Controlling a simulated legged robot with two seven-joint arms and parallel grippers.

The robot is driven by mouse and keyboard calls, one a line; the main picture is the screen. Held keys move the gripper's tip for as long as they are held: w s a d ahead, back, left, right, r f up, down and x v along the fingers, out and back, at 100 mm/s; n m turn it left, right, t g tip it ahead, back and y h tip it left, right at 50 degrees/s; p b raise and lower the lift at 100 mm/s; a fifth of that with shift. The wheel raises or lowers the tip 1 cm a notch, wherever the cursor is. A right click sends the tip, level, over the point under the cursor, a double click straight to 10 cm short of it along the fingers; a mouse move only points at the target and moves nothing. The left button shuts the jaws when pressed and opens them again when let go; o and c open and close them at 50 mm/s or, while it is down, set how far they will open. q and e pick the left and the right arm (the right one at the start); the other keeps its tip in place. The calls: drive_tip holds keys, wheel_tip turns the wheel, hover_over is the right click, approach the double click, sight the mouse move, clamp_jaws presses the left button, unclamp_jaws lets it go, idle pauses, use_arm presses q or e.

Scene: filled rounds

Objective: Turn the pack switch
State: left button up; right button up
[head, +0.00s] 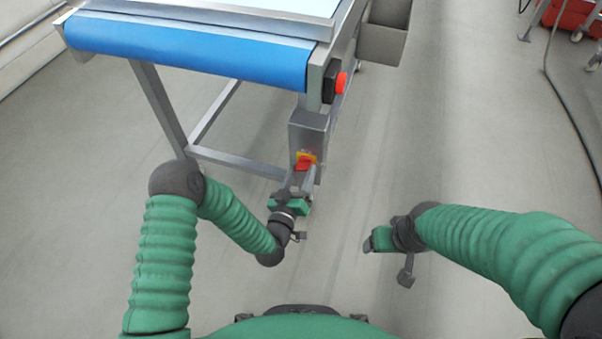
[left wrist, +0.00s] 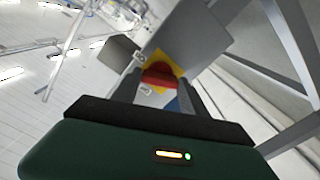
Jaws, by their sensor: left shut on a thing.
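The pack switch (head: 303,163) is a red knob on a yellow plate, on a grey box (head: 308,127) under the end of the conveyor. In the left wrist view the red knob (left wrist: 159,75) sits between the fingertips, with the yellow plate (left wrist: 177,62) behind it. My left gripper (head: 303,172) reaches up to the switch and is shut on the red knob. The same gripper (left wrist: 158,88) shows its two dark fingers on either side of the knob. My right gripper (head: 368,240) hangs over the floor to the right, away from the switch; its fingers are not clear.
The conveyor with its blue belt (head: 190,55) stands above on steel legs (head: 160,105). A red push button (head: 341,83) sits on its side, above the switch box. A grey bin (head: 385,35) is beyond it. The floor (head: 440,130) to the right is mostly clear.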

use_arm(q)
drive_tip(key=m+p, duration=0.1)
drive_tip(key=m, duration=0.2)
drive_tip(key=shift+f+m+p, duration=0.1)
drive_tip(key=shift+m+p, duration=0.65)
drive_tip(key=shift+m, duration=0.55)
drive_tip(key=o, duration=1.4)
